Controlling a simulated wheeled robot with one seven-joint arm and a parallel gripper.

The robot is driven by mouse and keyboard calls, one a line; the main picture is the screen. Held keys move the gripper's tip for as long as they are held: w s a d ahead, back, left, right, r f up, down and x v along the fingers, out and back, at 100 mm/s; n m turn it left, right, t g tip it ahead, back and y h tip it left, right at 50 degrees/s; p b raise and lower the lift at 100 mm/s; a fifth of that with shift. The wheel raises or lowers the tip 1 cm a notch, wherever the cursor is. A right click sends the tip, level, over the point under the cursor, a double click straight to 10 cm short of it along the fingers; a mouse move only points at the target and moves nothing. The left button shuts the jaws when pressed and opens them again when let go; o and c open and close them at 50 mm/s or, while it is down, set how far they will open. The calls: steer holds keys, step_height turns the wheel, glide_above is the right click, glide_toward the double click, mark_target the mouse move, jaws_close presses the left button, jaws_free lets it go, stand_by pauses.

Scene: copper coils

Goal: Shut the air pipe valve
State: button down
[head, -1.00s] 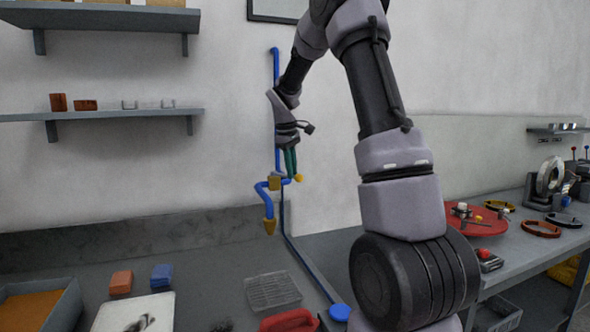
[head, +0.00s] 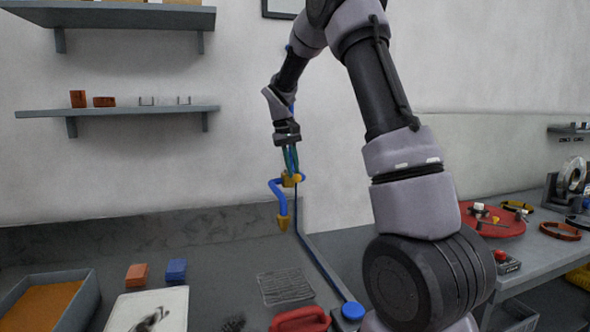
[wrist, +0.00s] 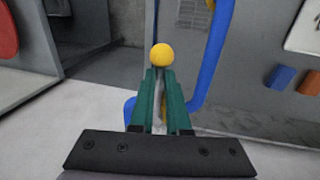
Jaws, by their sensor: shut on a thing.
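The air pipe is blue (head: 279,194), runs down the wall in the head view and has a brass-yellow valve body (head: 287,181) and a yellow lower end (head: 283,223). A yellow ball knob (head: 297,177) sits beside the valve body. My gripper (head: 292,170) points down at the valve, its green fingers closed there. In the wrist view, the knob (wrist: 161,54) shows just past the fingertips. My gripper (wrist: 160,80) is shut on a thin pale valve handle (wrist: 158,112) between the fingers. The fingers partly hide the handle, so its exact angle is unclear.
Below the pipe, the grey bench holds a blue-grey bin (head: 86,293), orange (head: 136,275) and blue (head: 176,271) blocks, a white plate (head: 178,306) and a red object (head: 300,320). A side table carries a red round tray (head: 490,222). Air around the valve is clear.

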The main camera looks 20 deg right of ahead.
steer(key=shift+a, duration=0.1)
stand_by(0.3)
steer(key=c, duration=0.9)
jaws_free()
steer(key=r, duration=0.3)
steer(key=a+r, duration=0.1)
steer(key=r, duration=0.3)
steer(key=a+r, duration=0.1)
steer(key=r, duration=0.2)
steer(key=shift+r, duration=0.35)
